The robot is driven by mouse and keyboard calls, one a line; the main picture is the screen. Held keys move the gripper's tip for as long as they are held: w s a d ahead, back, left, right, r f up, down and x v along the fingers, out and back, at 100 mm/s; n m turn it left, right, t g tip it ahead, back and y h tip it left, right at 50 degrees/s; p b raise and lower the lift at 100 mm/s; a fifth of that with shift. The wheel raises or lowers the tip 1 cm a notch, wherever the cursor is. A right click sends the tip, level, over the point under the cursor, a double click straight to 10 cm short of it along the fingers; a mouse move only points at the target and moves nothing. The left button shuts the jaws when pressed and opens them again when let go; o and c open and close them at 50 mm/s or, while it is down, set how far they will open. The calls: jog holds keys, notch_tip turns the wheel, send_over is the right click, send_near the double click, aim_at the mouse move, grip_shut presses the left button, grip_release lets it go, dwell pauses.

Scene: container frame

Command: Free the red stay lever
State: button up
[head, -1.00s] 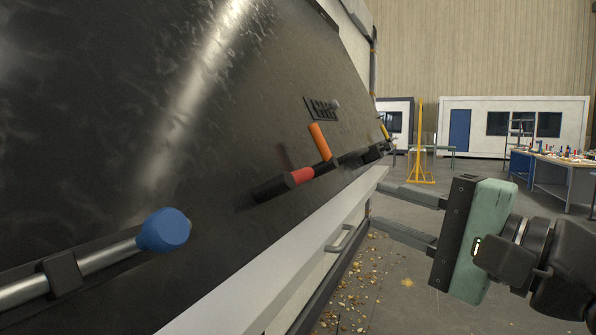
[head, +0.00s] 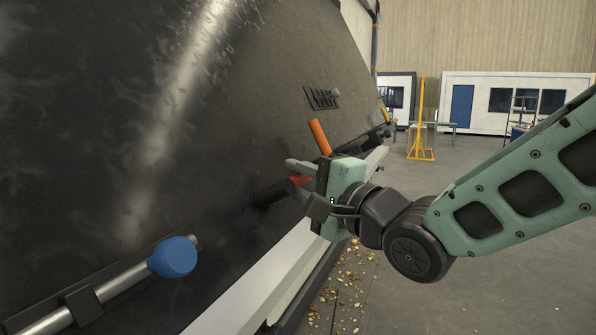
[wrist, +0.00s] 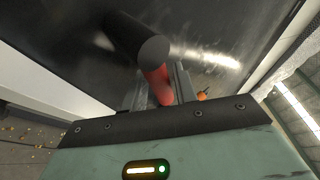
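The red stay lever (head: 301,181) is a red grip beside a black cylinder (head: 270,193) on the dark curved panel. My gripper (head: 296,178) is at the lever, its two fingers apart, one above and one below the red part in the head view. In the wrist view the red part (wrist: 158,86) lies between the fingers, below the round end of the black cylinder (wrist: 154,49). I cannot tell whether the fingers touch it. The gripper body hides the lever's right end. An orange handle (head: 320,137) stands up just behind the gripper.
A metal rod with a blue knob (head: 174,257) is at the lower left of the panel (head: 90,130). A pale ledge (head: 245,289) runs below the lever, close under my gripper. Open floor (head: 480,260) lies to the right.

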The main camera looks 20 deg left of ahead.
jog(key=shift+a, duration=0.1)
grip_shut()
